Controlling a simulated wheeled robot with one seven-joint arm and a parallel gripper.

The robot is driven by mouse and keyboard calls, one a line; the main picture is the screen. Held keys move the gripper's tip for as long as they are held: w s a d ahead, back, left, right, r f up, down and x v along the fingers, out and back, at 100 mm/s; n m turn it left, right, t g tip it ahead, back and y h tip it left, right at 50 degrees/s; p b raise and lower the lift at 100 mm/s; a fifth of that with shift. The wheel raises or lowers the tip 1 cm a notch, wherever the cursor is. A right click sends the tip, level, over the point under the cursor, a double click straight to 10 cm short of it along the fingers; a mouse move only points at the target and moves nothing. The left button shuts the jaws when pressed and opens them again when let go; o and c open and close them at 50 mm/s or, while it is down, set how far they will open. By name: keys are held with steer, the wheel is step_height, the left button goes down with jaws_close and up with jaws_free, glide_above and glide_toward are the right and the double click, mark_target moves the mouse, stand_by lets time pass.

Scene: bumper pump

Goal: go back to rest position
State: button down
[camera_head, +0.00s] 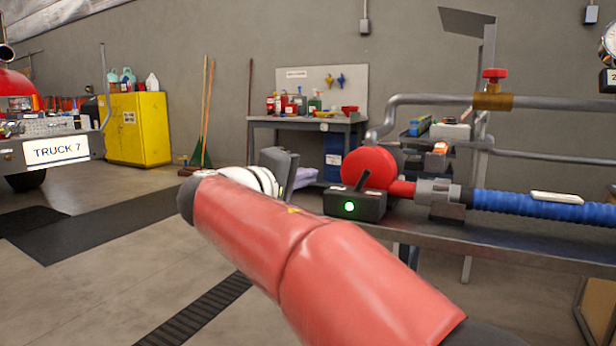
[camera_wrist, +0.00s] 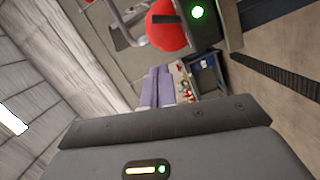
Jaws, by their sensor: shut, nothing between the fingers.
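My gripper (camera_wrist: 157,80) shows in the wrist view with its two lavender fingers side by side, closed and empty. In the head view my gripper (camera_head: 304,177) is partly hidden behind its grey wrist body and my red-sleeved arm, which reaches in from the lower right. The fingertips are just left of the bench with the pump, with no clear contact with anything. A red round pump part (camera_head: 370,165) and a black box (camera_head: 356,205) with a lit green light and a lever sit at the bench's left end.
A blue hose (camera_head: 540,205) lies along the metal bench (camera_head: 500,238) at right. Pipes with a red valve (camera_head: 494,74) run above it. A yellow cabinet (camera_head: 140,128), a truck and a back workbench (camera_head: 308,120) stand farther off. The floor at left is clear.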

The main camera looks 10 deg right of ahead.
steer(key=s+d+f+m+g+y+p, duration=0.2)
steer(key=s+d+f+g+y+p, duration=0.35)
steer(key=s+d+f, duration=0.45)
steer(key=s+a+f+m+y+p, duration=0.2)
steer(key=s+f+y, duration=0.1)
steer(key=s, duration=0.6)
steer(key=s+a+f+m+y+p, duration=0.2)
steer(key=s+f+y+p, duration=0.1)
steer(key=s, duration=0.6)
step_height(320, 180, down, 2)
steer(key=shift+s+f+g+y, duration=0.1)
steer(key=shift+s+g+y, duration=0.25)
steer(key=shift+y, duration=0.3)
